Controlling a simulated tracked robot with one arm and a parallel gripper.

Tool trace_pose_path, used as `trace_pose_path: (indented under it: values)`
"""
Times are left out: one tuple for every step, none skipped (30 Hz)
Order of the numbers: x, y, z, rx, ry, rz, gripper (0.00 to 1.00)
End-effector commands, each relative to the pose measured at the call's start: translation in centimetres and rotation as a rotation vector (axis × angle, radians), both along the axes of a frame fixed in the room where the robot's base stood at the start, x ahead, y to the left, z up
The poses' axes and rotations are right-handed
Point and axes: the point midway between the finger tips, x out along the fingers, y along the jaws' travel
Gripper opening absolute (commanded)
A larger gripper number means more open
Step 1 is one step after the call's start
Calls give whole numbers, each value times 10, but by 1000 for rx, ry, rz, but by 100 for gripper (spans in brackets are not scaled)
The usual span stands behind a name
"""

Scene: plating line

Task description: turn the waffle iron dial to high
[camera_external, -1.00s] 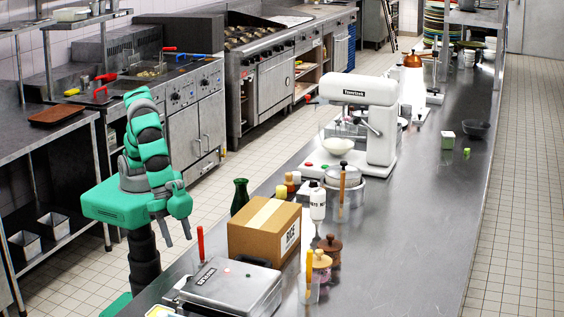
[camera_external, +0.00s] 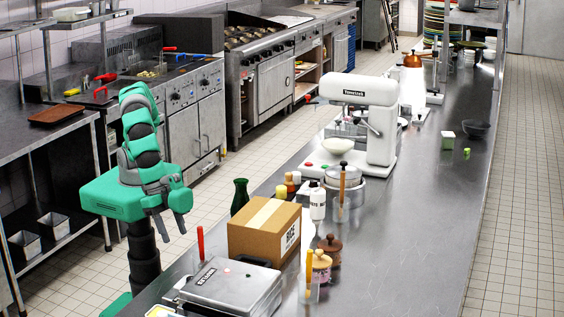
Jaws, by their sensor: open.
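The waffle iron (camera_external: 232,286) is a silver, closed, flat appliance at the near left end of the steel counter. Small indicator spots show on its lid. I cannot make out its dial in this view. My gripper (camera_external: 173,228) is open and empty, its two dark fingers pointing down. It hangs left of the cardboard box and above and behind the waffle iron in the picture, apart from both.
A cardboard box (camera_external: 264,232) stands right behind the waffle iron. A red-handled tool (camera_external: 201,243), a green bottle (camera_external: 240,196) and wooden-topped mills (camera_external: 329,249) stand nearby. A white stand mixer (camera_external: 372,122) is farther back.

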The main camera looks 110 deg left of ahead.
Motion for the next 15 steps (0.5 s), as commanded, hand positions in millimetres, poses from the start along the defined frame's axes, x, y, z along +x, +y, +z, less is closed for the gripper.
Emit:
trace_pose_path:
  values:
    - [2, 0, -8, 3, 3, 1, 47]
    - [4, 0, -13, 5, 5, 0, 47]
    - [6, 0, -20, 6, 6, 1, 47]
    - [8, -1, -25, 6, 6, 1, 47]
    - [10, -2, -30, 5, 6, 0, 47]
    - [13, -3, -36, 4, 5, 0, 47]
    - [15, -4, -41, 3, 4, -1, 47]
    - [17, -4, -46, 2, 4, -1, 47]
    - [20, -5, -53, 2, 4, -1, 47]
    - [22, -5, -58, 3, 4, 0, 47]
    - [24, -5, -63, 4, 5, 0, 47]
    - [26, -6, -71, 5, 6, 0, 47]
    - [28, -6, -75, 4, 6, 0, 47]
    - [30, -7, -79, 4, 6, 0, 47]
    - [33, -8, -84, 3, 4, -1, 47]
